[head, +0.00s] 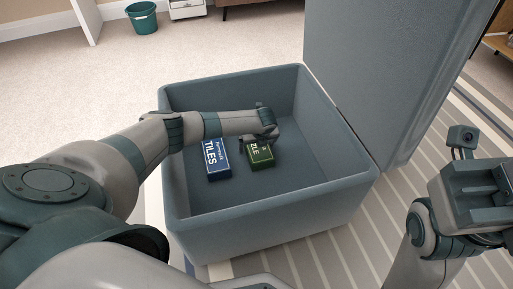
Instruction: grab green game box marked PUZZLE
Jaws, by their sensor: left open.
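The green game box (262,162) lies on the floor of an open blue-grey storage chest (289,209). Only the letters "ZLE" of its marking show; its far part is hidden by my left gripper. My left gripper (262,139) reaches into the chest from the left and is open at the far end of the green box. I cannot tell whether its fingers touch the box. My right gripper (464,142) is at the right edge, outside the chest and away from the box; its jaws are not clear.
A blue box marked TILES (215,160) lies left of the green box, partly under my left arm. The chest walls surround both, and its raised lid (383,75) stands at the right. The chest floor right of the green box is clear. A teal bin (142,18) stands far back.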

